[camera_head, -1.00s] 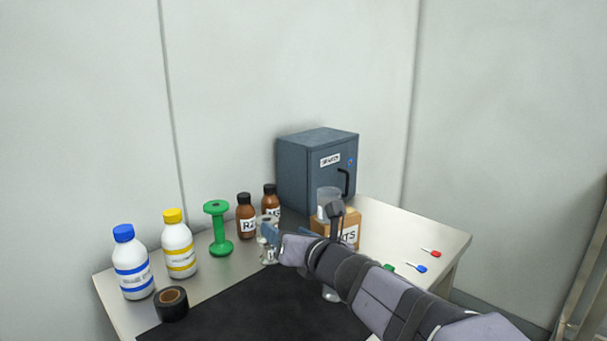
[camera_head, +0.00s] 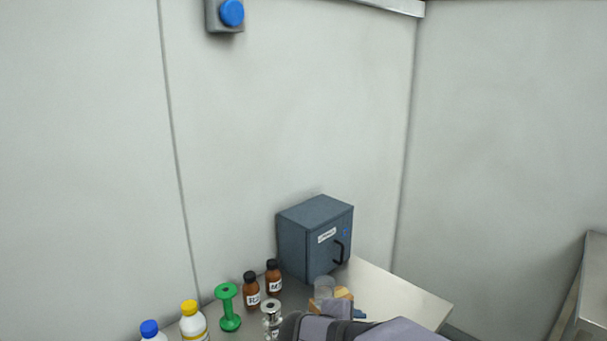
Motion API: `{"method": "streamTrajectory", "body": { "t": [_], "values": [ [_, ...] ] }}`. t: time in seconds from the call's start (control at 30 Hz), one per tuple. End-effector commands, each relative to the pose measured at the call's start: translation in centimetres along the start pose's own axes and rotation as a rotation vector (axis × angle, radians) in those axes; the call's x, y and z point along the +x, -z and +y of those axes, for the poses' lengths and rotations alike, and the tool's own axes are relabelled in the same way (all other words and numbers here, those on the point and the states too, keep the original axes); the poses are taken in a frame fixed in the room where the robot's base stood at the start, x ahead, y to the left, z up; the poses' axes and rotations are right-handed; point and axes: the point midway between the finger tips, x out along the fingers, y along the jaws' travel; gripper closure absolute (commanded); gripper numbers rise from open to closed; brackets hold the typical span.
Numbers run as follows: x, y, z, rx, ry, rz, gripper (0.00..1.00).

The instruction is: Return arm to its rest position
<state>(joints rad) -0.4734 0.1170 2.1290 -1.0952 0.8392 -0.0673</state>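My arm (camera_head: 385,330) enters along the bottom edge, its links filling the lower middle of the view. A small blue part, seemingly of my gripper (camera_head: 360,314), shows just beyond the arm, in front of the worktable. The fingertips cannot be made out, so neither their opening nor anything between them can be judged. The arm partly covers a tan box (camera_head: 344,293) and a grey, see-through cup (camera_head: 324,286) by it.
A blue-grey cabinet (camera_head: 300,240) stands at the back of the worktable (camera_head: 400,297). To its left are two brown bottles (camera_head: 252,290), a green spool (camera_head: 229,308), a shiny metal piece (camera_head: 271,315) and yellow- (camera_head: 193,323) and blue-capped bottles (camera_head: 151,332). A blue wall button (camera_head: 231,12) is above.

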Motion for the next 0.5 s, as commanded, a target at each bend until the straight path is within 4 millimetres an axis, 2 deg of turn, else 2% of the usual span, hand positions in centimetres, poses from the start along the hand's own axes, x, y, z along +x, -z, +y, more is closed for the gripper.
{"method": "streamTrajectory", "body": {
  "t": [0.03,0.1,0.2,0.37,0.5],
  "values": [
    [1.4,-1.9,-2.7,0.104,0.055,-0.07,0.42],
    [3.4,-3.9,-6.9,0.243,0.131,-0.143,0.42],
    [5.7,-5.2,-12.4,0.38,0.235,-0.2,0.42],
    [8.5,-5.8,-19.8,0.536,0.38,-0.237,0.42],
    [10.5,-5.4,-25.5,0.659,0.493,-0.248,0.42]
  ]
}}
